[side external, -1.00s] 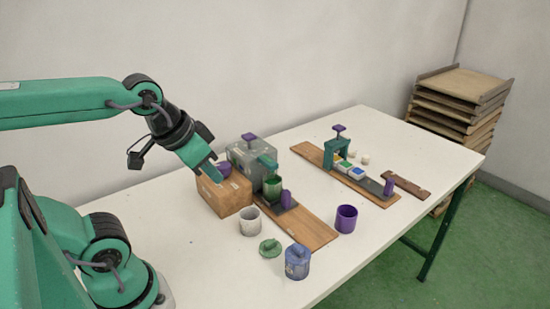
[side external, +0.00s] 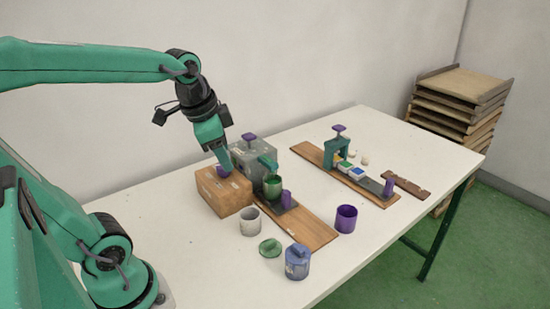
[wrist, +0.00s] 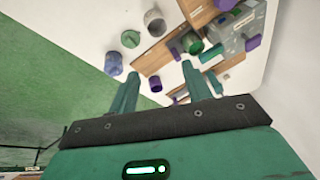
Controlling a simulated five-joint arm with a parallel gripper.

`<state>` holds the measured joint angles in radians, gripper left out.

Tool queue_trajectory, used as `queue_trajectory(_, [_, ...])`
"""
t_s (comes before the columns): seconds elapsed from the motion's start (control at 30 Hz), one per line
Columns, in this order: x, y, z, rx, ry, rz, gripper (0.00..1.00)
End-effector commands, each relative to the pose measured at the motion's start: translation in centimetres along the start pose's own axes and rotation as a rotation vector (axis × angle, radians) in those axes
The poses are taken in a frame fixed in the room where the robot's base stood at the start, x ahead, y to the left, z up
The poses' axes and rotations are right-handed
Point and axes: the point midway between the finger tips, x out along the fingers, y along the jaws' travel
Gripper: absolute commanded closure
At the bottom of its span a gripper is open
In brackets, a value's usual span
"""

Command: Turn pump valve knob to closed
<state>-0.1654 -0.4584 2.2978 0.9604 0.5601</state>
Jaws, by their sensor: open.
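The pump is a grey box (side external: 246,157) with a teal spout (side external: 267,162) over a green cup (side external: 273,186). A purple knob (side external: 249,136) stands on its top. Another purple round piece (side external: 221,171) shows at the cardboard box, partly hidden; I cannot tell which purple part is the valve knob. My gripper (side external: 227,170) is open and points down, close to that purple piece in the side view; contact is unclear. In the wrist view my open gripper (wrist: 160,69) has nothing held, and the pump (wrist: 231,29) lies beyond the fingers, to the right.
The cardboard box (side external: 223,194) stands left of the pump. A wooden board (side external: 309,228), a grey cup (side external: 250,223), a green lid (side external: 270,248), a blue pot (side external: 297,264) and a purple cup (side external: 346,218) are in front. A second board (side external: 309,153) carries a teal stand (side external: 334,152).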

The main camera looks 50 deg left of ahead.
Motion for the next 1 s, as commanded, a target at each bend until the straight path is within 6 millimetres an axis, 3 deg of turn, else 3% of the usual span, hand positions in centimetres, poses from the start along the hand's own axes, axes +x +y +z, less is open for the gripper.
queue_trajectory(0.37, [3.3, -7.1, -1.0, 0.377, -0.132, 0.080, 0.51])
queue_trajectory(0.7, [7.5, -13.7, 0.1, 0.709, -0.189, 0.211, 0.51])
queue_trajectory(1.0, [10.0, -16.9, 1.5, 0.888, -0.188, 0.294, 0.51])
